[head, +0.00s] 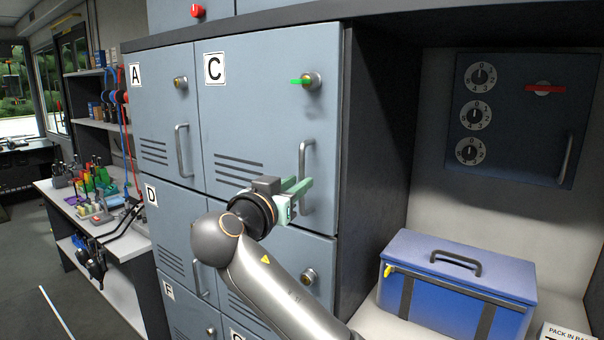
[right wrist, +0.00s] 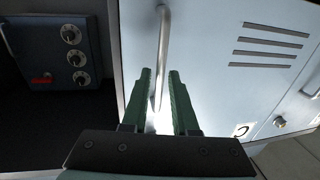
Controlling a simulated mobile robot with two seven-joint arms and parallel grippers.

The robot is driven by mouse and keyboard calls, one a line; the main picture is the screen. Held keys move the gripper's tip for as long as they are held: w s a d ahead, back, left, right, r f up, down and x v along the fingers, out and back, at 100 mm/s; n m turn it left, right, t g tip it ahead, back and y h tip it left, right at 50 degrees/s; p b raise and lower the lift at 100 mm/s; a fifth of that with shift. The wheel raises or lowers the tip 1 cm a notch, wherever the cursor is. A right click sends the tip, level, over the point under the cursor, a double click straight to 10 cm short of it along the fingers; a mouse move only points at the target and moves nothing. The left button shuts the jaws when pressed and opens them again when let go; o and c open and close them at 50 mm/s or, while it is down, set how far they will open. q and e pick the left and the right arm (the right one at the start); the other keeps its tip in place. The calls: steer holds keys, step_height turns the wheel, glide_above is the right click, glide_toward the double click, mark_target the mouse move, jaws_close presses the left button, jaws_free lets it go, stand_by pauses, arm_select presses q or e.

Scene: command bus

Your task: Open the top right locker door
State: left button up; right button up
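The top right locker door, marked C (head: 250,120), is grey-blue and looks closed. A round lock with a green piece (head: 302,81) in it sits near its upper right. Its vertical metal handle (head: 304,155) is near the right edge. My right gripper (head: 305,186) is at the handle's lower part, with green fingers. In the right wrist view, the fingers (right wrist: 160,75) are apart and the handle (right wrist: 163,40) passes between their tips; I cannot tell whether either finger touches it. My left gripper is not in view.
Doors A (head: 155,110) and D (head: 170,215) adjoin door C. To the right, a recess holds a blue case (head: 455,275) below a dial panel (head: 515,120) with a red handle. A cluttered bench (head: 110,225) stands at left. Open floor shows at lower left.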

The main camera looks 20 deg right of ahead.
steer(key=shift+x, duration=1.45)
steer(key=shift+c, duration=0.3)
jaws_close()
